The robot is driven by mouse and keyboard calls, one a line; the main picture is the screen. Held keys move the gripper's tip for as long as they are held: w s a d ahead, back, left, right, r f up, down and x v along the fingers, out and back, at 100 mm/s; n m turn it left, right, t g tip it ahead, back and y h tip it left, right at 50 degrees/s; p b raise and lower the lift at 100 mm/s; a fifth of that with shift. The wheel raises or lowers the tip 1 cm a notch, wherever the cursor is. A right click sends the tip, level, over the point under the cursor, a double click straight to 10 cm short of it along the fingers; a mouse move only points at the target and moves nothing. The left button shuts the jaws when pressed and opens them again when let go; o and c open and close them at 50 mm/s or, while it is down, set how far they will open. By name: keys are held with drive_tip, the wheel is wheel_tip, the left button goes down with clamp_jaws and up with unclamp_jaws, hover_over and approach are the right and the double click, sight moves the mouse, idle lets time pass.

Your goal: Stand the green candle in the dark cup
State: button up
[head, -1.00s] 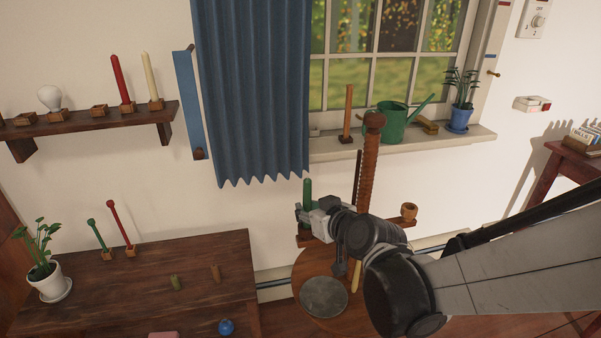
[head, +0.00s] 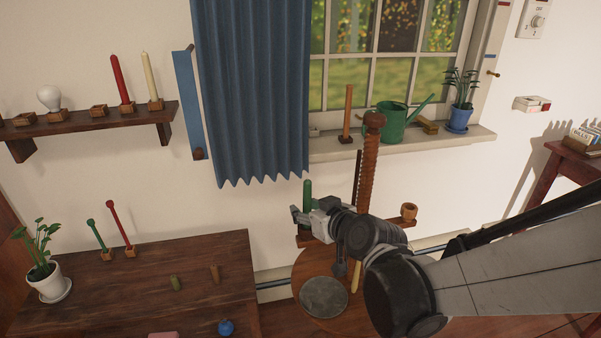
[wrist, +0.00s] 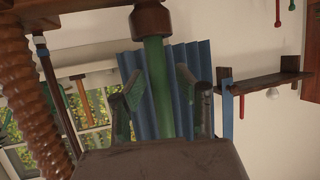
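The green candle (head: 307,189) stands upright on a low wooden stand (head: 303,241) below the window. In the wrist view, which is upside down, the green candle (wrist: 157,80) runs up to a brown wooden holder (wrist: 152,20). My gripper (head: 301,213) is at the candle in the head view. In the wrist view my gripper (wrist: 158,92) is open, one finger on each side of the candle with gaps visible. The candle's lower part is hidden in the head view. A round wooden cup (head: 408,211) sits at the stand's right end; I cannot tell which cup is the dark one.
A threaded wooden post (head: 370,165) rises close to my gripper. A round table (head: 345,318) with a grey disc (head: 323,297) lies below. A wall shelf (head: 100,121) holds candles, small cups and a bulb. The blue curtain (head: 252,90) hangs behind.

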drive_tip(key=s+d+r+m+g+h+p, duration=0.2)
drive_tip(key=s+d+r+p, duration=0.3)
drive_tip(key=s+d, duration=0.3)
drive_tip(key=s+d+r+m+g+h+p, duration=0.3)
drive_tip(key=s+d+r, duration=0.5)
drive_tip(key=s, duration=0.5)
drive_tip(key=shift+d+h+p, duration=0.4)
drive_tip(key=shift+h+p, duration=0.1)
drive_tip(key=shift+p, duration=0.65)
